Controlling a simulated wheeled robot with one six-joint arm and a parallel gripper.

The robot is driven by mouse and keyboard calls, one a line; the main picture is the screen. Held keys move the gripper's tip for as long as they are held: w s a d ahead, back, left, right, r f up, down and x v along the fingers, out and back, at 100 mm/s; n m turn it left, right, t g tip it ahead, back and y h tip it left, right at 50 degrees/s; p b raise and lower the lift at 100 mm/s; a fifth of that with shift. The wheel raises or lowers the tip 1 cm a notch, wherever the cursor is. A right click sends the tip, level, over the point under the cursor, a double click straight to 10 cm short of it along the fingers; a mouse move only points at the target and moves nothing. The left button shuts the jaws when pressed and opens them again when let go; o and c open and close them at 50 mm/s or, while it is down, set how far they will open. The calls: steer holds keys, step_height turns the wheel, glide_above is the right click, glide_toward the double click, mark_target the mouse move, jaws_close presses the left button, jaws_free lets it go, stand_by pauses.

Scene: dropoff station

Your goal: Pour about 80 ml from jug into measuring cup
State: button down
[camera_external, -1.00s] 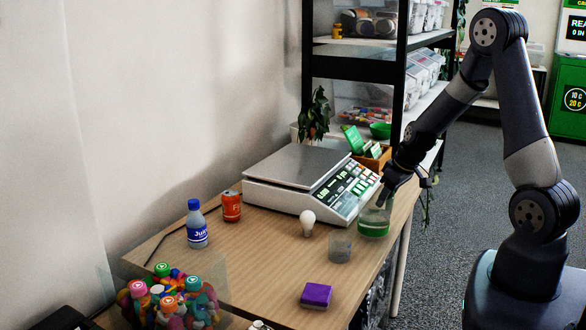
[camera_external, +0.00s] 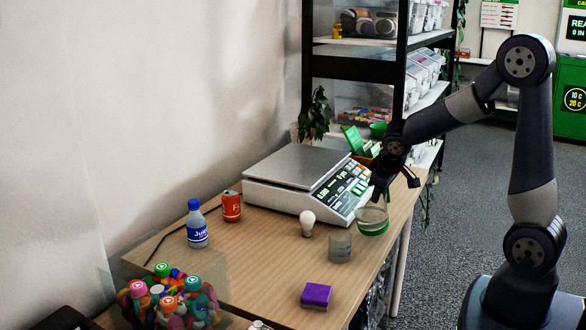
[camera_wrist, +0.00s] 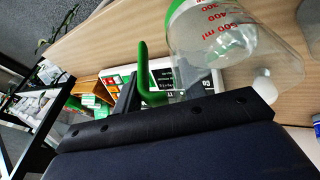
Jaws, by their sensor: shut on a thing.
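The jug (camera_external: 373,218) is clear with a green band low down. My gripper (camera_external: 381,195) is shut on its green handle, which shows in the wrist view (camera_wrist: 144,68). The wrist view shows the jug's clear body with red volume marks (camera_wrist: 215,45). The jug is at the table's right edge, behind and right of the measuring cup, and looks slightly tilted; whether it touches the table is unclear. The measuring cup (camera_external: 340,246) is small, clear and greyish, and stands upright on the table. Its contents cannot be made out.
A scale (camera_external: 300,171) stands just behind, with a light bulb (camera_external: 307,222) in front of it. A purple block (camera_external: 316,295) lies at the front.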

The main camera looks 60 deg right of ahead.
mark_target(375, 209)
steer(key=a+r+h, duration=0.1)
steer(key=w+a+r+h+b, duration=0.1)
steer(key=a+h, duration=0.1)
steer(key=a+r+n+g+h+b, duration=0.1)
steer(key=shift+w+a, duration=0.25)
steer(key=shift+a, duration=0.15)
stand_by(0.4)
steer(key=shift+w+a+r+n+h+p, duration=0.2)
steer(key=shift+a+r+h+p, duration=0.15)
steer(key=shift+a+r+h, duration=0.4)
steer(key=shift+w+a+r+n+h+p, duration=0.25)
steer(key=shift+r+h, duration=0.25)
steer(key=shift+h, duration=0.45)
stand_by(2.9)
steer(key=shift+s+d+f+m+t+y+b, duration=0.1)
steer(key=shift+s+d+f+m+y+b, duration=0.15)
steer(key=shift+d+f+y, duration=0.55)
steer(key=shift+s+d+f+m+t+y+b, duration=0.1)
steer(key=shift+s+d+f+m+y+b, duration=0.1)
steer(key=shift+d+f+y, duration=0.4)
steer(key=shift+s+d+f+m+t+y+b, duration=0.1)
steer(key=shift+s+d+f+m+y+b, duration=0.15)
steer(key=shift+d+f+y, duration=0.5)
steer(key=shift+a+y, duration=0.2)
steer(key=shift+y, duration=0.15)
